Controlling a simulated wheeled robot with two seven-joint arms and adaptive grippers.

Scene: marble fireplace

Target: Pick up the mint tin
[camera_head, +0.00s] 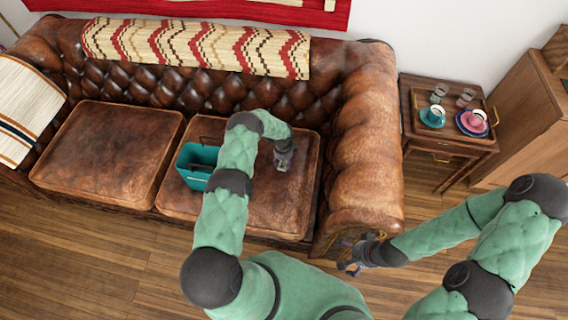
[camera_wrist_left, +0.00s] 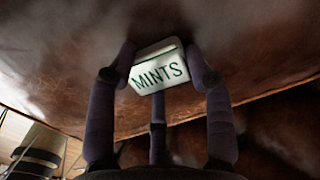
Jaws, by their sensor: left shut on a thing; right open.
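The mint tin (camera_wrist_left: 158,70) is a small white box with green "MINTS" lettering. In the left wrist view it sits between the dark fingers of my left gripper (camera_wrist_left: 160,80), which is shut on it. The brown leather of the sofa is close behind the tin. In the head view my left gripper (camera_head: 282,165) is low over the right seat cushion; the tin is hard to make out there. I cannot tell whether the tin still touches the cushion. My right gripper (camera_head: 353,266) is open and empty by the front of the sofa's right arm.
A teal box (camera_head: 194,170) stands on the right cushion (camera_head: 262,215), left of my left gripper. The sofa's padded right arm (camera_head: 366,150) rises to the right. A side table (camera_head: 418,140) with cups stands beyond it. The left cushion (camera_head: 105,150) is clear.

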